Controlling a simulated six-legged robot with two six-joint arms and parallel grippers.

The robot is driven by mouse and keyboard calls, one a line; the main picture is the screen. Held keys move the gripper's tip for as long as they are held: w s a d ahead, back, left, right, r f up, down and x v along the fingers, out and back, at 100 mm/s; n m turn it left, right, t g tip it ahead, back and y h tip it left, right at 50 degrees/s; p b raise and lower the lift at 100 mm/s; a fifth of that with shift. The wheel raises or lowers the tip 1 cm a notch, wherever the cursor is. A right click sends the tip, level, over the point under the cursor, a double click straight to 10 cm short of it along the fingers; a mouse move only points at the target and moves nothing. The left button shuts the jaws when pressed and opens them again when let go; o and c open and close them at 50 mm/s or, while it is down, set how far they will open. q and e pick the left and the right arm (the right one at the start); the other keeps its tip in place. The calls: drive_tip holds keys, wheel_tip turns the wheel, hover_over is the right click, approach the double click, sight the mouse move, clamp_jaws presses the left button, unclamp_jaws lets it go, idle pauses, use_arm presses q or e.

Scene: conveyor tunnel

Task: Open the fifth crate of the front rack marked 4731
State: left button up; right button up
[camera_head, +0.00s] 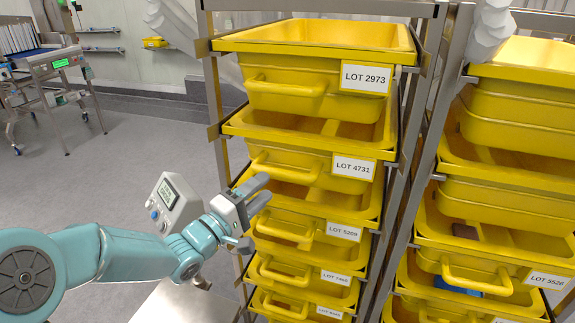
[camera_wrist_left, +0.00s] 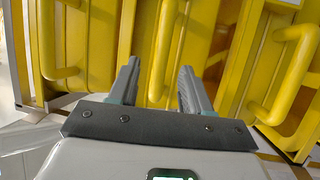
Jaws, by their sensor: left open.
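The yellow crate marked LOT 4731 (camera_head: 312,172) is second from the top among the visible crates of the front rack. Its front handle (camera_head: 285,168) shows above and to the right of my left gripper (camera_head: 258,212). I cannot tell which crate that handle belongs to. My right gripper is out of view.
The crate marked LOT 2973 (camera_head: 310,85) is above, and more crates are stacked below. A second rack with yellow crates (camera_head: 505,205) stands at the right, behind a metal post (camera_head: 435,140). A small control box (camera_head: 172,205) is beside my left arm. Grey floor is free at the left.

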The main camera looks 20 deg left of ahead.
sight(279, 176)
use_arm(q)
drive_tip(key=p+x, duration=0.1)
drive_tip(key=x, duration=0.6)
drive_tip(key=shift+w+p, duration=0.15)
drive_tip(key=shift+p, duration=0.15)
drive_tip(key=shift+w+d+r, duration=0.1)
drive_tip(key=shift+w+d, duration=0.35)
drive_tip(key=shift+w, duration=0.35)
drive_tip(key=shift+s, duration=0.1)
clamp_jaws()
